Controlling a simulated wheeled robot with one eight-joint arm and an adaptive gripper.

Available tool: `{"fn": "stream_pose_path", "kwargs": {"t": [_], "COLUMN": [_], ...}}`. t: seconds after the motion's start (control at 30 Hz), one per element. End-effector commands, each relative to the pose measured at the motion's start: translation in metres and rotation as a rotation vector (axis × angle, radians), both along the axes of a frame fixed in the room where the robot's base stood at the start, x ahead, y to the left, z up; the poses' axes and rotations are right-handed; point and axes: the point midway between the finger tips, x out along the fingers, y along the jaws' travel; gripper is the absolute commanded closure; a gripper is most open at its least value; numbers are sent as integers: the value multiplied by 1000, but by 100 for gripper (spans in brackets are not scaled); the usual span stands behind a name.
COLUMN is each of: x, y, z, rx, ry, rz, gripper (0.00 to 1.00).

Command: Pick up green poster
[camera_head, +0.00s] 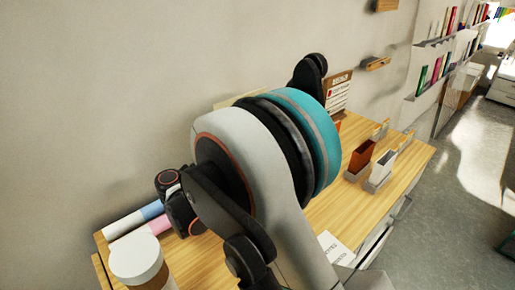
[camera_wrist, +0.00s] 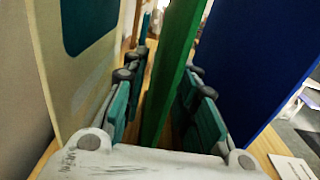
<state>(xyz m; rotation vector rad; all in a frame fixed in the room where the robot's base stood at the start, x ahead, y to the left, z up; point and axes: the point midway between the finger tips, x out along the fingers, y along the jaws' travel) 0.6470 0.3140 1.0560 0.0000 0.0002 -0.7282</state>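In the wrist view, a tall, thin green panel (camera_wrist: 172,70), which looks like the green poster seen edge-on, stands between the two fingers of my gripper (camera_wrist: 165,64). The gripper is open, with teal pads on either side of the panel and visible gaps between pads and panel. The far end of the panel is partly hidden. In the head view my arm covers the middle of the table, so the green poster and my gripper's fingers cannot be made out there.
In the wrist view a blue panel (camera_wrist: 252,60) stands close on the right and a pale yellowish panel (camera_wrist: 72,90) on the left. In the head view, white, blue and pink rolls (camera_head: 152,210) lie at the wooden table's (camera_head: 335,208) left end. Small red and white holders (camera_head: 362,158) stand at its right.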

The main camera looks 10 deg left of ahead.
Motion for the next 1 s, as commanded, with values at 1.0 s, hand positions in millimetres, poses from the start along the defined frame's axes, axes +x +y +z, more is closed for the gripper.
{"fn": "stream_pose_path", "kwargs": {"t": [1.0], "x": [21], "y": [-18], "z": [2], "rx": [0], "ry": [0], "rz": [0], "gripper": [100]}}
